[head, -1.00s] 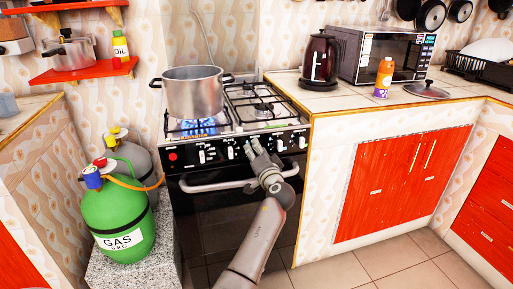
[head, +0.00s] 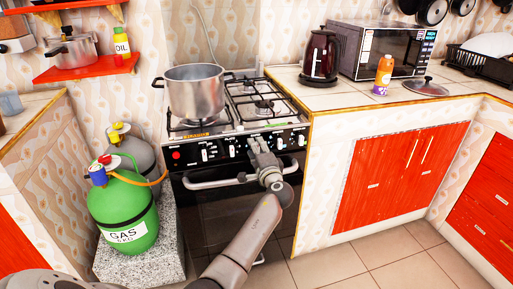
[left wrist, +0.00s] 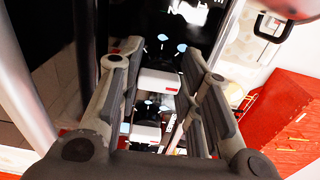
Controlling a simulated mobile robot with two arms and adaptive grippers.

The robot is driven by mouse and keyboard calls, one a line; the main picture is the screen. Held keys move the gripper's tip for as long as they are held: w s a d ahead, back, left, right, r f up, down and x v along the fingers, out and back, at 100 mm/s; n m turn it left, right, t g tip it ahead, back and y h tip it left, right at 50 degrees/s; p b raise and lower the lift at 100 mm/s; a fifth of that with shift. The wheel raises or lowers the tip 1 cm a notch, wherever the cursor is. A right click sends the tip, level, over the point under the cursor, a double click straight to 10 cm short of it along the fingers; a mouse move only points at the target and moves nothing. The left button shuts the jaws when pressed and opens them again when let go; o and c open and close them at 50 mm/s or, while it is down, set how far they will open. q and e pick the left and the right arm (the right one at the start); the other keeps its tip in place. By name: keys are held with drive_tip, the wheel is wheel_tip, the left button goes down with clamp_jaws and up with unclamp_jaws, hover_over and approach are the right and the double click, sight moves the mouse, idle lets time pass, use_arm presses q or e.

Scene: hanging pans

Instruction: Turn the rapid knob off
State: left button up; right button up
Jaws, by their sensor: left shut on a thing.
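The black gas stove (head: 240,215) has a row of white knobs (head: 205,154) along its front panel. My left gripper (head: 256,143) is at the right part of this row, shut on a stove knob, which its fingers mostly hide in the head view. In the left wrist view, white knobs (left wrist: 158,82) show between the two fingers. I cannot tell which knob is the rapid one; its label is not readable. A steel pot (head: 195,92) stands on the front left burner, with a faint orange glow (head: 196,134) under it. My right gripper is not in view.
The oven handle (head: 212,183) runs just below the knobs. A green gas cylinder (head: 123,210) stands at left. A kettle (head: 320,57), microwave (head: 385,50), orange bottle (head: 383,74) and lid (head: 426,88) are on the right counter. The floor at right is clear.

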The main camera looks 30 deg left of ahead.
use_arm(q)
drive_tip(key=shift+r, duration=0.15)
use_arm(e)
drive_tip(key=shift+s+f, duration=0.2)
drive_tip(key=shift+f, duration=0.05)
use_arm(q)
drive_tip(key=o, duration=1)
drive_tip(key=shift+w+d, duration=0.1)
drive_tip(key=shift+w, duration=0.05)
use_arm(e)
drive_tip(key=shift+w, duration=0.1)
use_arm(q)
drive_tip(key=v, duration=1.2)
